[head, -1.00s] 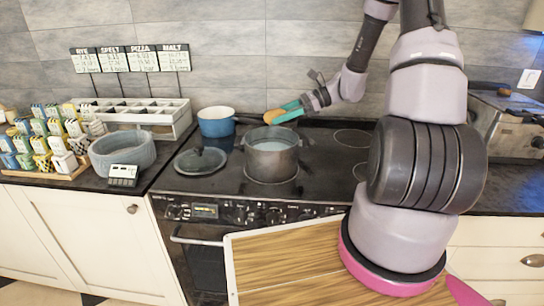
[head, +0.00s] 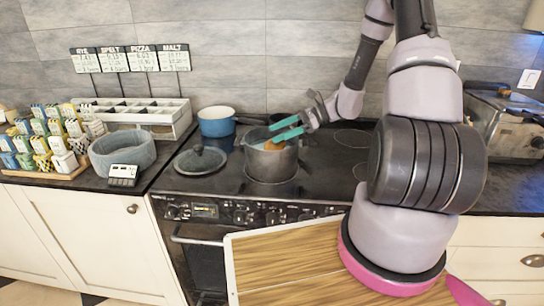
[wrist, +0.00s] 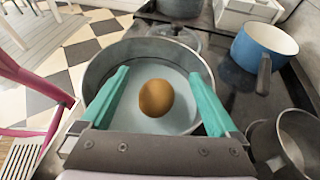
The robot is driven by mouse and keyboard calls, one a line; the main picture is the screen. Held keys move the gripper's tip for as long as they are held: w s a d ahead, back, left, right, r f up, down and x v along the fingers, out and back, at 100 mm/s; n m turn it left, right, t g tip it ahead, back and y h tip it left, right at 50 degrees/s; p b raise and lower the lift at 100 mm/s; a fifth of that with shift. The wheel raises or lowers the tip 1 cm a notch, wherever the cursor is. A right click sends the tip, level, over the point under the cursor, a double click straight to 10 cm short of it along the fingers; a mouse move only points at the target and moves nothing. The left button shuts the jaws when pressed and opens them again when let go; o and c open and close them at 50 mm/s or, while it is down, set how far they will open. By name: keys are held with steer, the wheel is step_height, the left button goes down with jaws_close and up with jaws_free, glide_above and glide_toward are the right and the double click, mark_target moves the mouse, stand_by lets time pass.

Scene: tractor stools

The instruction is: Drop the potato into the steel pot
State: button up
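The steel pot (head: 270,165) stands on the black cooktop, with pale liquid inside; it fills the middle of the wrist view (wrist: 97,77). The brown potato (wrist: 156,98) shows between my gripper's fingers, clear of both, within the pot's outline. In the head view the potato (head: 273,145) is at the pot's mouth; I cannot tell whether it is falling or resting. My gripper (head: 287,131) is open, its two teal fingers spread apart over the pot; they also show in the wrist view (wrist: 157,100).
A blue saucepan (head: 216,122) stands behind and left of the pot. A dark lid (head: 200,160) lies on the cooktop to its left. A grey metal vessel (wrist: 288,140) shows at the wrist view's right edge. A wooden-topped board (head: 285,262) is in front of the stove.

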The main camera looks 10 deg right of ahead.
steer(key=v, duration=1)
steer(key=shift+d, duration=0.35)
steer(key=shift+s+r, duration=0.1)
steer(key=shift+r, duration=0.1)
steer(key=s+a+r+n+t+h, duration=0.2)
steer(key=s+r+n+h, duration=0.3)
steer(key=s+r, duration=0.5)
steer(key=s+a+r+n+t+h, duration=0.3)
steer(key=s+r+n+h, duration=0.3)
steer(key=s+r+n, duration=0.4)
step_height(320, 180, up, 6)
steer(key=shift+s+a+f+t, duration=0.2)
steer(key=shift+s+a+t, duration=0.1)
steer(key=shift+s, duration=0.15)
